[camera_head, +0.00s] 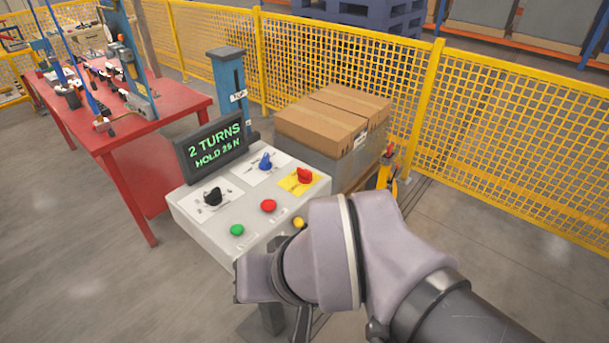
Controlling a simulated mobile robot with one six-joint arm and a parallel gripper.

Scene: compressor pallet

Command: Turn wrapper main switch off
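The control console (190,210) stands in the middle of the view, with a light grey sloped top. A red rotary handle (305,175) on a yellow plate (290,184) sits at its upper right; it looks like the main switch. Its exact setting is too small to read. A black knob (213,197) and a blue knob (265,161) sit on white plates. My arm crosses the lower right in front of the console and hides part of its front edge. My gripper is not visible, and nothing visible touches the red handle.
A green button (237,230), a red button (268,206) and a yellow button (298,222) sit along the console's front. Cartons (325,126) stand behind, before a yellow fence (500,130). A red table (185,100) is left.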

